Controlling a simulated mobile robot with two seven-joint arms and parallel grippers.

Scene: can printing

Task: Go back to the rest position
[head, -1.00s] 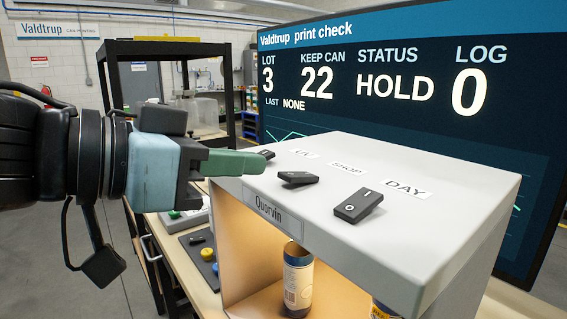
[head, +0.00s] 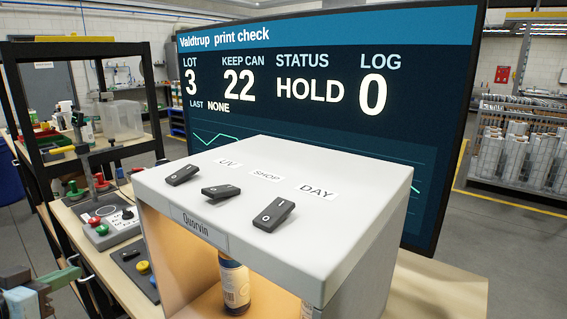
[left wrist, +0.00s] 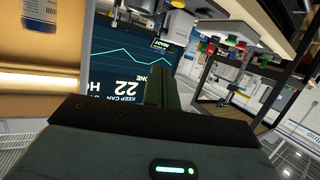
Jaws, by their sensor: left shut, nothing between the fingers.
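My left gripper (head: 62,278) shows at the lower left edge of the head view, left of the light box and clear of it. In the left wrist view its green fingers (left wrist: 160,86) are together with nothing between them. The white light box (head: 345,190), labelled Quorvin, stands on the bench. On its top are three black rocker switches: UV (head: 184,175), SHOP (head: 221,191) and DAY (head: 273,215). My right gripper is not in view.
A large screen (head: 330,120) behind the box reads lot 3, keep can 22, status HOLD, log 0. Left of the box are a button panel (head: 112,228), a black pad with knobs (head: 135,268) and a black frame (head: 85,48). The floor at right is open.

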